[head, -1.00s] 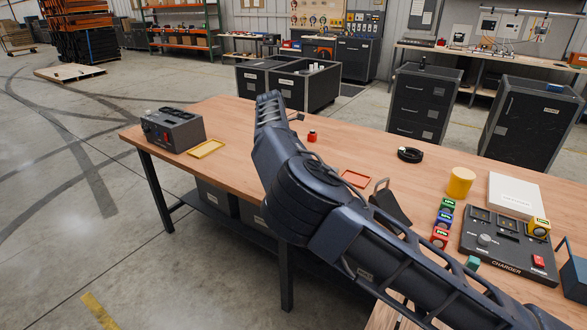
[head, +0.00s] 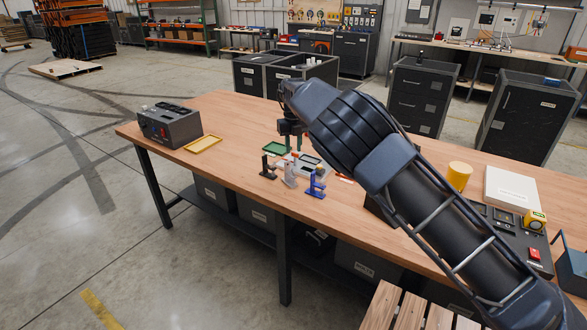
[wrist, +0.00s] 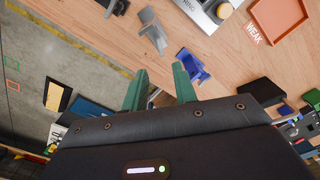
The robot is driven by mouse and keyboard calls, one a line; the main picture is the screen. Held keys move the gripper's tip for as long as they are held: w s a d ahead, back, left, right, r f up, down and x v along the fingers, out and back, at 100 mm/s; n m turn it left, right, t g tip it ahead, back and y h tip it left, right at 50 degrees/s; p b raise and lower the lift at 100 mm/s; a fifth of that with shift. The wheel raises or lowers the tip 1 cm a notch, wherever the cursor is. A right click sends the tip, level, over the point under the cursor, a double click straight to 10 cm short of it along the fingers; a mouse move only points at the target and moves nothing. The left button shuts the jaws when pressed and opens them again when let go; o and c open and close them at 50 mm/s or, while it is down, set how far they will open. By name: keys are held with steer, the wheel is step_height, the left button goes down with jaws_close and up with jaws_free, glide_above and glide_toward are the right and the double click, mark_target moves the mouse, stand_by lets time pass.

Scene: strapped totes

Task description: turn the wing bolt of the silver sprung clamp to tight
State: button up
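The silver sprung clamp (head: 290,173) stands on the wooden table, between a black clamp (head: 268,168) and a blue clamp (head: 316,183). In the wrist view the silver clamp (wrist: 151,31) lies beyond my fingertips, with the blue clamp (wrist: 192,65) nearer and to its right. My gripper (wrist: 158,76) has two green fingers spread apart, with nothing seen held between them. In the head view my gripper (head: 292,147) points down just behind and above the clamps, apart from the silver one. The wing bolt is too small to make out.
An orange-red tray (wrist: 279,17) marked WEAK lies to the right in the wrist view. A yellow tray (head: 203,144) and a grey box (head: 168,125) stand at the left. A yellow cylinder (head: 459,176) stands at the right.

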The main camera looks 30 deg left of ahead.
mark_target(293, 170)
step_height(293, 170, down, 10)
steer(key=shift+r, duration=0.1)
stand_by(0.4)
jaws_close()
